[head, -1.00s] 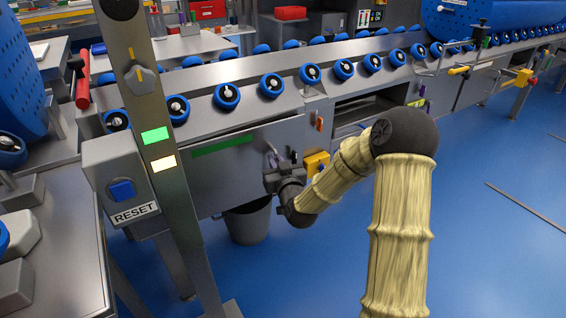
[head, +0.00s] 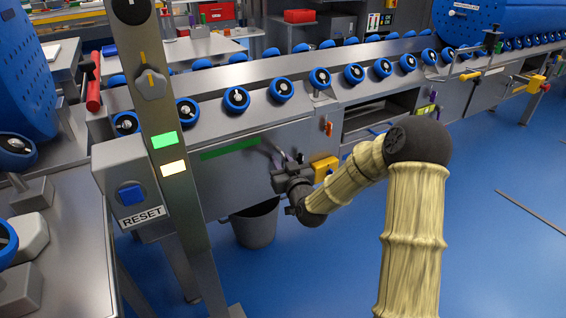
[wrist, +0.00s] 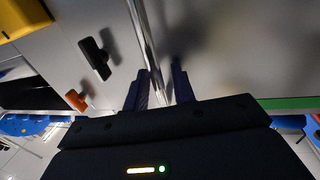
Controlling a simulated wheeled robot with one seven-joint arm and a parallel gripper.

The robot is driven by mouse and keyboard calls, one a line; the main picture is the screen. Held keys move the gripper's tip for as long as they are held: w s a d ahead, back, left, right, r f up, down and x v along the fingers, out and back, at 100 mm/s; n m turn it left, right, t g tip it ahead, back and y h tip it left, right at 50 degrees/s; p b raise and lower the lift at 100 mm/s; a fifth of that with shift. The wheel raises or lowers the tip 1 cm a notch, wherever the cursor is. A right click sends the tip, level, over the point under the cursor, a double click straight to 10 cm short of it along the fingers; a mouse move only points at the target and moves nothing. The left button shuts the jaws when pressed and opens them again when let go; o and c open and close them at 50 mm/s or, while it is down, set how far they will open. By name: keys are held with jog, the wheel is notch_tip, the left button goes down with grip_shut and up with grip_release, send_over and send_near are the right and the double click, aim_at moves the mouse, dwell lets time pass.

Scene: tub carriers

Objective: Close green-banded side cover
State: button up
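The grey side cover with the green band (head: 230,149) is on the front of the roller conveyor, left of centre in the head view. The green band also shows in the wrist view (wrist: 290,103). The cover looks upright and near the frame; I cannot tell whether it is fully flush. My gripper (head: 277,163) is at the cover's right end. In the wrist view its two dark fingers (wrist: 161,85) are apart, with a gap between them. Contact is unclear.
A yellow box (head: 325,168), an orange handle (head: 328,128) and a black handle (wrist: 95,58) are beside the cover's edge. A grey bin (head: 255,226) stands below. A post with a RESET box (head: 130,190) stands at left. Blue floor at right is mostly clear.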

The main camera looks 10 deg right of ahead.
jog(key=shift+s, duration=0.1)
jog(key=p+v, duration=0.6)
jog(key=v, duration=0.5)
jog(key=shift+s+r, duration=0.25)
jog(key=shift+s, duration=0.05)
jog(key=shift+d+p, duration=0.2)
jog(key=shift+p, duration=0.3)
jog(key=s+p, duration=0.1)
jog(key=p, duration=0.3)
jog(key=shift+d, duration=0.1)
jog(key=p+v, duration=0.4)
jog(key=shift+s+f, duration=0.3)
